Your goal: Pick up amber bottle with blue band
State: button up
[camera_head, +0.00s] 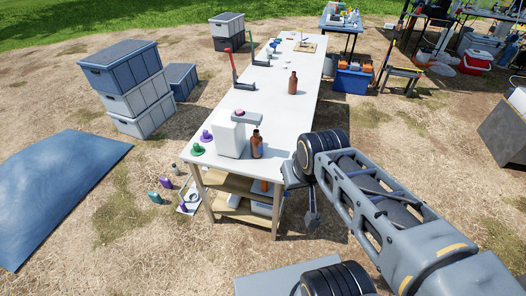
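An amber bottle (257,145) stands upright near the front edge of the white table (275,105), just right of a white box-shaped stand; a small bluish patch shows low on its side. A second amber bottle (293,84) stands upright farther back on the table; no blue band can be made out on it. My arm reaches in from the lower right and bends beside the table's front right corner. What seems to be my gripper (312,212) hangs below that bend, right of the nearer bottle and lower than the tabletop. Its fingers are too small to read.
Green and purple caps (197,149) sit at the table's front left corner. Red and dark upright holders (236,75) line its left edge. Stacked grey bins (125,85) and a blue tarp (60,190) lie left.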

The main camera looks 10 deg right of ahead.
aim_at(255, 140)
jog(key=z, duration=0.4)
jog(key=i, duration=0.65)
jog(key=u, duration=2.45)
